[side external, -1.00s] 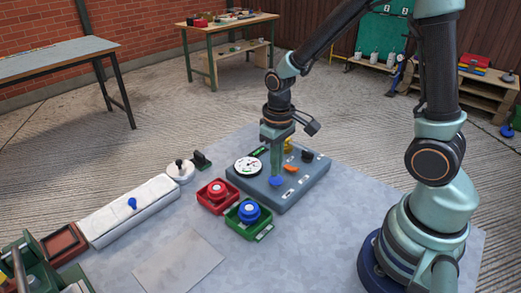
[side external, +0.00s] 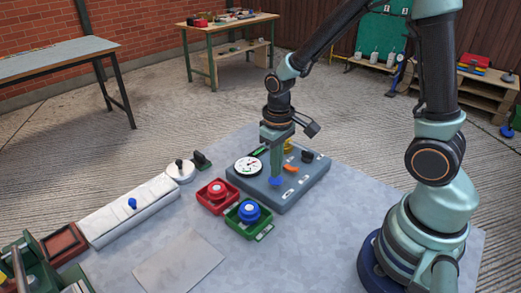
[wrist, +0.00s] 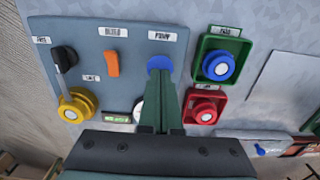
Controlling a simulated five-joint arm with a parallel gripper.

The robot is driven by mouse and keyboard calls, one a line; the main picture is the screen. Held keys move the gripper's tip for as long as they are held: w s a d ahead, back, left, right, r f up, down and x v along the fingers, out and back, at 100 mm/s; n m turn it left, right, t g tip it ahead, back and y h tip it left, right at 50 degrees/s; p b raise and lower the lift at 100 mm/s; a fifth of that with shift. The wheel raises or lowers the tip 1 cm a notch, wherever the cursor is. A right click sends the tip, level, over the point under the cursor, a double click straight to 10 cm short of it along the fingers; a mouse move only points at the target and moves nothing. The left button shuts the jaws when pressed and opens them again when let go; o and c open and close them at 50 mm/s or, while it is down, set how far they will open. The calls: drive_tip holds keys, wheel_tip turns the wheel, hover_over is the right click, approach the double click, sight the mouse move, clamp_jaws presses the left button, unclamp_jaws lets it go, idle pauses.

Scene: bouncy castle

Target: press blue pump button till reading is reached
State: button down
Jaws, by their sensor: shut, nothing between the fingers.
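The blue pump button (wrist: 159,63) sits on a grey control panel (wrist: 84,43) under a label reading PUMP. My gripper (wrist: 162,76) is shut and empty, pointing down at this button. In the side view my gripper (side external: 276,176) has its tips at the blue button (side external: 274,182) and seems to touch it. How far the button is pressed I cannot tell. The round white gauge (side external: 248,166) is on the panel's left part; its reading is too small to make out. In the wrist view my fingers mostly hide the gauge.
The panel also has an orange switch (wrist: 112,63), a black knob (wrist: 65,57) and a yellow knob (wrist: 76,106). A green box with a blue button (side external: 248,213) and a red box with a red button (side external: 217,191) stand close by. A flat grey plate (side external: 180,262) lies in front.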

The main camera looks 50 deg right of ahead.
drive_tip(key=shift+f, duration=0.65)
drive_tip(key=shift+f, duration=0.6)
drive_tip(key=shift+r, duration=2.95)
drive_tip(key=shift+f, duration=1.55)
drive_tip(key=shift+f, duration=0.2)
idle(0.7)
